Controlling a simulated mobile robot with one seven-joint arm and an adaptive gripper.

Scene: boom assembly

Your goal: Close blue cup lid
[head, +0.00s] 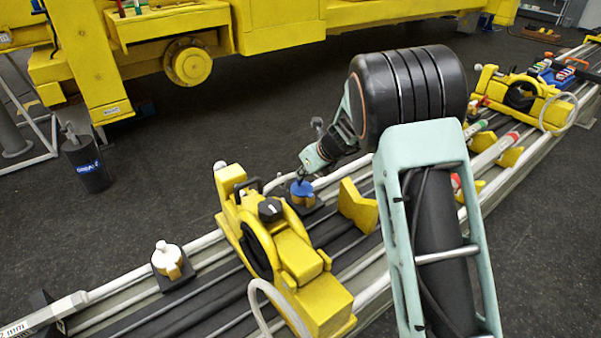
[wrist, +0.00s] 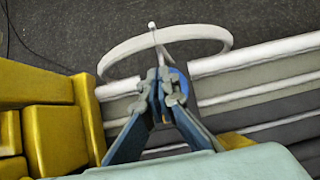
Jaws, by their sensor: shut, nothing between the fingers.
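The blue cup (head: 302,196) stands on a dark square base on the rail bench, just behind the yellow clamp-like fixture. Its blue top shows below my fingers in the head view, with a tan part lower down. I cannot tell the lid's exact position. My gripper (head: 301,178) points down at the blue top, at or very near it; contact is unclear. In the wrist view my gripper (wrist: 162,88) has its fingertips together, with nothing seen between them. A blue piece (wrist: 178,82) shows right behind the fingertips, mostly hidden by them.
The yellow fixture (head: 290,262) stands close in front of the cup, and a yellow V-block (head: 357,205) is to its right. A white-topped cup (head: 168,258) stands further left on the rails. A white curved ring (wrist: 118,52) arcs behind my fingers in the wrist view.

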